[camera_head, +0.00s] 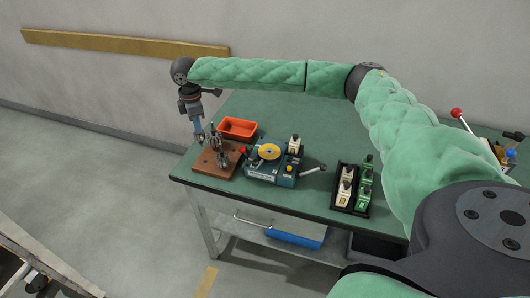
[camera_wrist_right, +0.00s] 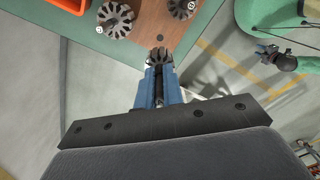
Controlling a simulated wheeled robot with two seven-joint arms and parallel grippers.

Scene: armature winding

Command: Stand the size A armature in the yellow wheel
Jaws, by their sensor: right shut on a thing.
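My right gripper (camera_head: 199,138) hangs above the left edge of the wooden board (camera_head: 198,168). In the right wrist view its blue fingers (camera_wrist_right: 158,82) are shut on a dark, slotted armature (camera_wrist_right: 158,55). I cannot read a size mark on it. Two more slotted armatures (camera_wrist_right: 115,19) (camera_wrist_right: 183,7) stand on the board beside it, with small round labels too small to read. The yellow wheel (camera_head: 269,151) sits on top of the blue machine, right of the board, with nothing visible standing in it. A small, dark gripper-like part (camera_wrist_right: 284,61), seemingly my left one, shows at the right of the wrist view.
An orange bin (camera_head: 238,128) stands behind the board. The blue machine (camera_head: 262,173) has a crank handle (camera_head: 313,169) on its right. A black tray (camera_head: 350,205) holds several white and green items.

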